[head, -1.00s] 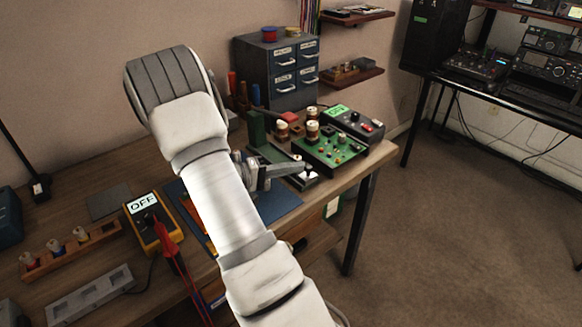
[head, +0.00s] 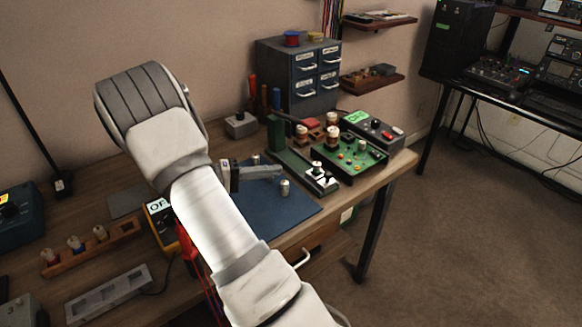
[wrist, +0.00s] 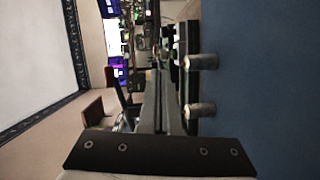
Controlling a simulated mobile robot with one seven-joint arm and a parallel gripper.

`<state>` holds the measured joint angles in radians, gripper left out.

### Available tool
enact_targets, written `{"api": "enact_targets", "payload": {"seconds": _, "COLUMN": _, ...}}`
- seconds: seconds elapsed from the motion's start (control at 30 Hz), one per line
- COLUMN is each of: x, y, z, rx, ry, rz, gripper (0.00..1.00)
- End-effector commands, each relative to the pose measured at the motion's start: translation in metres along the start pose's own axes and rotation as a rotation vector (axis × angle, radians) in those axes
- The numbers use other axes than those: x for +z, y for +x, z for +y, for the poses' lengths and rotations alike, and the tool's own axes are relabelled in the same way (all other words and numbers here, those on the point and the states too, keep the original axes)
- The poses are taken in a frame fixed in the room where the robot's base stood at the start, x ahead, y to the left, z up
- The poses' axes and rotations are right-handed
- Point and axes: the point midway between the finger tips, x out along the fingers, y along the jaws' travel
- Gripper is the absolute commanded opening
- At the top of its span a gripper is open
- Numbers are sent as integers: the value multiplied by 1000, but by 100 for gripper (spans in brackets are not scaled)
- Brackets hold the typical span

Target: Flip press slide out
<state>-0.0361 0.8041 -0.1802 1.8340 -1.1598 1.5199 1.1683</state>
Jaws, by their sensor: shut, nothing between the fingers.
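In the head view, my gripper (head: 280,170) is shut and empty, held above the blue mat (head: 262,213) and pointing right. A long dark fixture with a green upright block (head: 276,134) lies behind it. A pale switch unit with a dark-based knob (head: 318,172) sits at the fixture's near end, to the right of my fingertips and apart from them. Two small metal posts stand on the mat, one (head: 285,187) just below my fingertips. In the wrist view, my closed fingers (wrist: 157,75) have both posts (wrist: 200,62) to their right. I cannot tell what the fixture's parts do.
A green knob board (head: 345,158) and a grey box with a green display (head: 372,128) stand to the right. A drawer cabinet (head: 300,75) is behind. A grey knob box (head: 240,124) stands at the back; a yellow meter (head: 160,222) is partly behind my arm.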

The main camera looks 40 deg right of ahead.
Motion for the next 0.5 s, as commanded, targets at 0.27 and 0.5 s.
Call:
{"api": "enact_targets", "payload": {"seconds": 0.27, "x": 0, "y": -25, "z": 0, "rx": 0, "ry": -1, "rz": -1, "gripper": 0}}
{"api": "enact_targets", "payload": {"seconds": 0.5, "x": 0, "y": -25, "z": 0, "rx": 0, "ry": -1, "rz": -1, "gripper": 0}}
